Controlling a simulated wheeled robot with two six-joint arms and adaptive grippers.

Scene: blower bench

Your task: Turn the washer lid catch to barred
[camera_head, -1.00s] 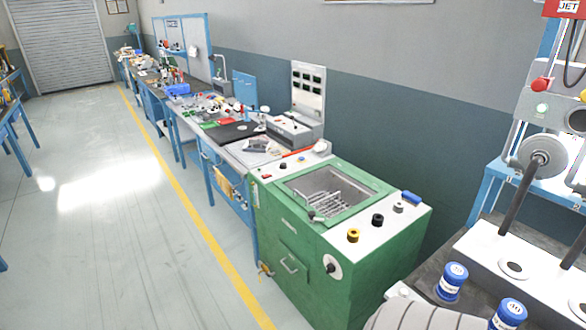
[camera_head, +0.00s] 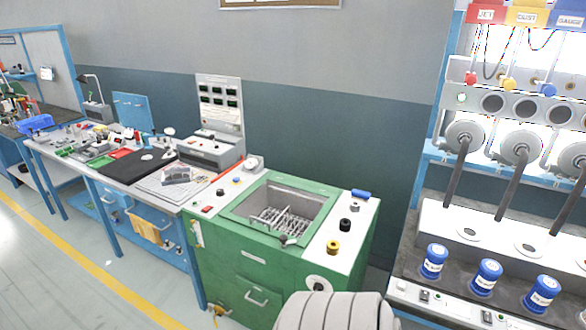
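The washer (camera_head: 245,265) is a green cabinet with a white top, standing at the centre of the view. Its sunken basin (camera_head: 310,198) shows a wire rack (camera_head: 280,221) inside; I cannot tell whether a clear lid covers it. A small grey knob (camera_head: 284,241) sits at the basin's front edge. Neither gripper is in view.
Yellow (camera_head: 333,248) and black (camera_head: 346,225) knobs and a blue handle (camera_head: 361,194) are on the washer's right top. A cluttered bench (camera_head: 88,165) adjoins at left. Blue jars (camera_head: 487,276) stand on a right-hand bench. Floor at left is clear.

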